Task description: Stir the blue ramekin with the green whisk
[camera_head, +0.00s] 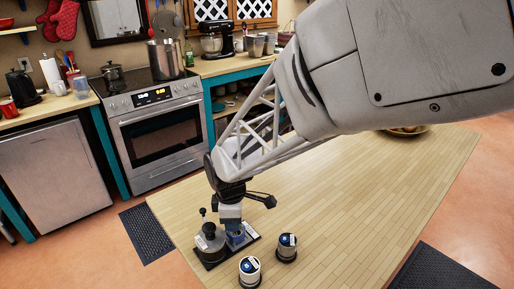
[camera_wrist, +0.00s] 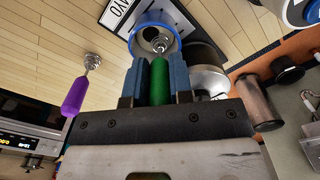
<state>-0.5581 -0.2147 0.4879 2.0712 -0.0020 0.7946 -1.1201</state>
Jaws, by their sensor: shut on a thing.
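My gripper (camera_wrist: 158,75) is shut on the green handle of the green whisk (camera_wrist: 158,82). The whisk points down, and its metal head appears inside the rim of the blue ramekin (camera_wrist: 176,37) in the wrist view. I cannot tell whether the whisk touches the ramekin's bottom or wall. In the head view my gripper (camera_head: 231,222) is low over the table, right above the blue ramekin (camera_head: 236,239), which stands on a dark board (camera_head: 213,265) and is partly hidden by the gripper.
A grey lidded pot (camera_head: 209,243) stands beside the ramekin on the left. Two labelled canisters (camera_head: 250,270) (camera_head: 287,246) stand to the right on the wooden table. A purple-handled utensil (camera_wrist: 75,95) is at left in the wrist view.

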